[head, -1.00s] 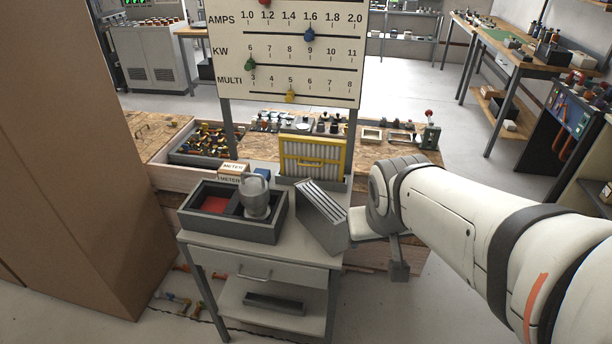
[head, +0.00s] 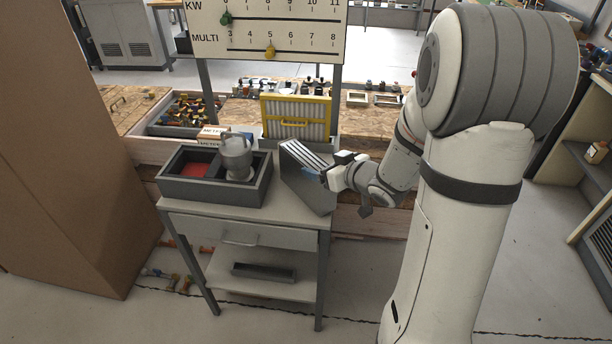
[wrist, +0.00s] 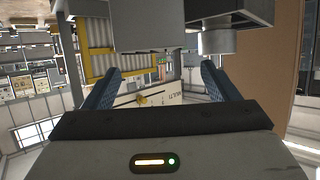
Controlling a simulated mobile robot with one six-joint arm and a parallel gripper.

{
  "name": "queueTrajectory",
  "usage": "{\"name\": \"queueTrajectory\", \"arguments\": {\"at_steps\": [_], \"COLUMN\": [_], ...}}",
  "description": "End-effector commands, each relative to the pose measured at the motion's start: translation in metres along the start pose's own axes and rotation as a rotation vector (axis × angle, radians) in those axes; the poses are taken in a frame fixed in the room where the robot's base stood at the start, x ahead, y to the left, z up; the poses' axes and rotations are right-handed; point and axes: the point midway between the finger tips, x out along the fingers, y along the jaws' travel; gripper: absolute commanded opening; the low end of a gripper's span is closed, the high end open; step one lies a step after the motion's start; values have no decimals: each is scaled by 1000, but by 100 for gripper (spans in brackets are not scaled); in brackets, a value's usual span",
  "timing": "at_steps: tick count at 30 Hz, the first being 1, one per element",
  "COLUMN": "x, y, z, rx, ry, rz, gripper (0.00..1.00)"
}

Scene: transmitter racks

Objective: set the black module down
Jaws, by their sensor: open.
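Nothing plainly black is between my fingers. The closest match is a dark grey slotted module (head: 308,184) with pale fins on top. It sits askew at the right end of the cart top (head: 235,213). My gripper (head: 322,172) is at the module's upper right side, with a blue finger by its top edge. In the wrist view my gripper (wrist: 158,75) has its blue fingers wide apart and nothing clasped. A plain grey block (wrist: 147,25), probably the module, shows beyond the fingertips. I cannot tell whether a finger touches it.
A dark divided bin (head: 205,192) with a red patch and a metal cup (head: 236,158) stands left of the module. A yellow-framed filter (head: 296,118) stands behind. A dark tray (head: 264,271) lies on the lower shelf. A tall brown cabinet (head: 60,150) is at left.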

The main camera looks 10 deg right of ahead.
Motion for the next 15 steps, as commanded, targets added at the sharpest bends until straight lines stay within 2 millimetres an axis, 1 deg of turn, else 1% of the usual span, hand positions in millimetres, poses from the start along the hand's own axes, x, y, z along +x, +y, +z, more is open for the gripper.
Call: {"name": "queueTrajectory", "arguments": {"at_steps": [1,7,12,15], "x": [7,30,55,64], "y": [-1,2,4,4], "z": [0,-1,-1,-2], "rx": [0,-1,-1,-2], "ry": [-1,-2,-2,-2], "rz": [-3,-2,-2,0], "gripper": [81,81,81,81]}}
